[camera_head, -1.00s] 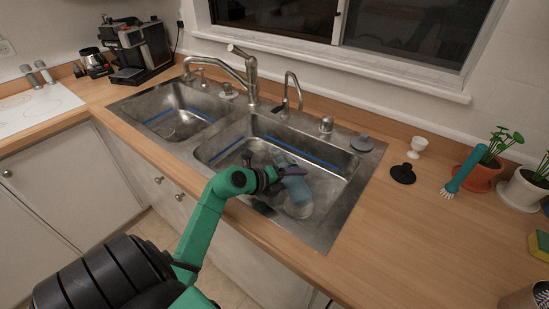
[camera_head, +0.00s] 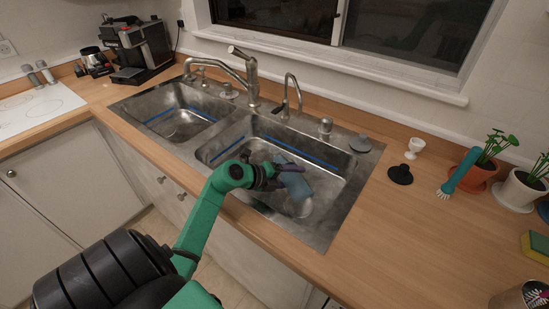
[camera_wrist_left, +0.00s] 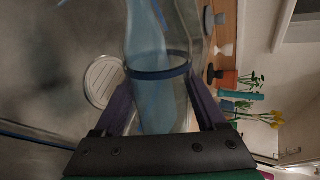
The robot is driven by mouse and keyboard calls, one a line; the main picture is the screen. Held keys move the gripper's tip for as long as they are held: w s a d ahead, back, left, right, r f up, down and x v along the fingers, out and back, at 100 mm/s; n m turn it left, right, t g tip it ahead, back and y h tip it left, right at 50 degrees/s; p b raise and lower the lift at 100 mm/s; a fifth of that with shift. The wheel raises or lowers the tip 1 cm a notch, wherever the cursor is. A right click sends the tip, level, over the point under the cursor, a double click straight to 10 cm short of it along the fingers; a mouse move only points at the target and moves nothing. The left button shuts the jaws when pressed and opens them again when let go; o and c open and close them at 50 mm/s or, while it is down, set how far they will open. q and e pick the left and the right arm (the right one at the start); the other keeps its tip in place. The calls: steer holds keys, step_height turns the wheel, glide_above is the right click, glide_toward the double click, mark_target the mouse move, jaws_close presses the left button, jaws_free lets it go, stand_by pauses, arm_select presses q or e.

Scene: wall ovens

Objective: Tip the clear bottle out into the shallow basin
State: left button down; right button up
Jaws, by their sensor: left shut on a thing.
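The clear bottle (camera_head: 298,187), tinted blue, is in my left gripper (camera_head: 279,171) over the right sink basin (camera_head: 232,140). In the head view it slants from upper left to lower right; which end is its mouth is unclear. In the left wrist view the bottle (camera_wrist_left: 158,105) lies between the two fingers of the gripper (camera_wrist_left: 160,75), with a dark ring around it. A round drain (camera_wrist_left: 103,80) shows beside it. I cannot see whether liquid is leaving the bottle. My right gripper is not in view.
A second sink basin (camera_head: 180,117) lies to the left. Faucets (camera_head: 250,75) stand behind the basins. On the right counter are a dark stopper (camera_head: 400,174), a white cup (camera_head: 414,147), a brush (camera_head: 459,172) and potted plants (camera_head: 480,178).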

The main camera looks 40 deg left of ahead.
arm_select(q)
steer(key=shift+w+a+r+n+h+p, duration=0.15)
steer(key=shift+r+n+h+p, duration=0.4)
steer(key=shift+r+p, duration=0.85)
steer(key=shift+f, duration=0.5)
steer(key=shift+a+r+n+g+h+p, duration=0.2)
steer(key=shift+r+n+g+h+p, duration=0.3)
steer(key=shift+r+p, duration=0.7)
stand_by(0.4)
steer(key=shift+f, duration=0.35)
